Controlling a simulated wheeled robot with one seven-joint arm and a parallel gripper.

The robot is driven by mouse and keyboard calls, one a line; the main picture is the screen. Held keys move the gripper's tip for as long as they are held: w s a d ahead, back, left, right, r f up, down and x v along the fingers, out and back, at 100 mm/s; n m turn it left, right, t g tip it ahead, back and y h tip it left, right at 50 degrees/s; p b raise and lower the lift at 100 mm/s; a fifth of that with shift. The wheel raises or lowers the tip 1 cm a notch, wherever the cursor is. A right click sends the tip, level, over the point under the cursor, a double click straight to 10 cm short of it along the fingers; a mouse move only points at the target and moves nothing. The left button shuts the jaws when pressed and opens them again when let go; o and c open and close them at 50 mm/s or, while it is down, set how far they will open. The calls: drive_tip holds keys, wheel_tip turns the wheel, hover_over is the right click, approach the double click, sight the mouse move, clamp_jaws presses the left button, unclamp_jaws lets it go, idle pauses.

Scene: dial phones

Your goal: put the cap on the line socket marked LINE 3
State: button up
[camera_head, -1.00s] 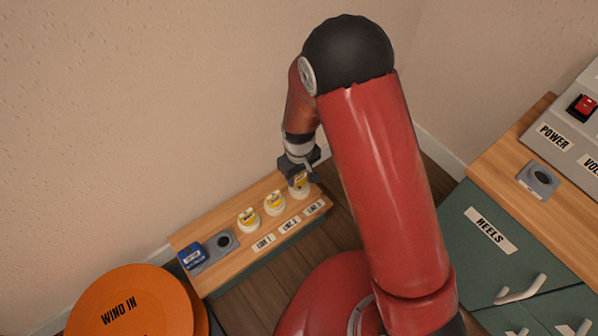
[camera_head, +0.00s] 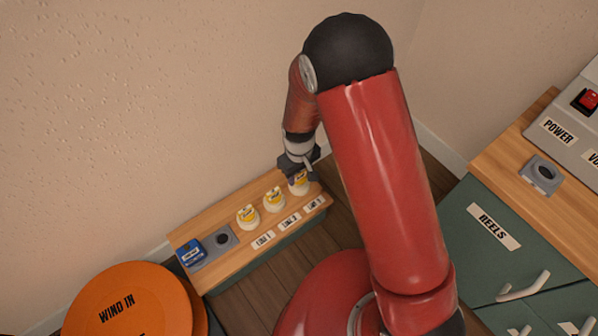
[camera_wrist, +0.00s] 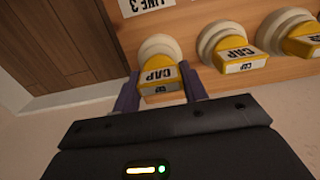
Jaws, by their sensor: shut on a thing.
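My gripper (camera_wrist: 163,92) is shut on the yellow cap (camera_wrist: 160,73) at the LINE 3 socket (camera_wrist: 159,46). The cap sits against the round cream socket, with its CAP label facing the wrist camera; whether it is fully seated I cannot tell. The LINE 3 label (camera_wrist: 143,4) is beside that socket. In the head view my gripper (camera_head: 299,172) is at the right end of the wooden board, over this cap (camera_head: 299,181). Two other sockets, at LINE 2 (camera_head: 274,203) and LINE 1 (camera_head: 248,219), also bear yellow caps.
The wooden board (camera_head: 205,220) also carries a blue block (camera_head: 191,254) and a grey plate with a dark hole (camera_head: 222,239). An orange WIND IN disc (camera_head: 130,305) stands at lower left. A wall is close behind the board. A REELS cabinet (camera_head: 480,260) stands at right.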

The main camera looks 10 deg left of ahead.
drive_tip(key=shift+f+b, duration=0.4)
drive_tip(key=shift+f, duration=0.15)
drive_tip(key=o, duration=1.2)
drive_tip(key=shift+c, duration=0.3)
drive_tip(key=shift+c, duration=1.4)
drive_tip(key=shift+r, duration=0.2)
wheel_tip(320, 180, up, 7)
drive_tip(key=p, duration=0.5)
drive_tip(key=shift+r, duration=0.15)
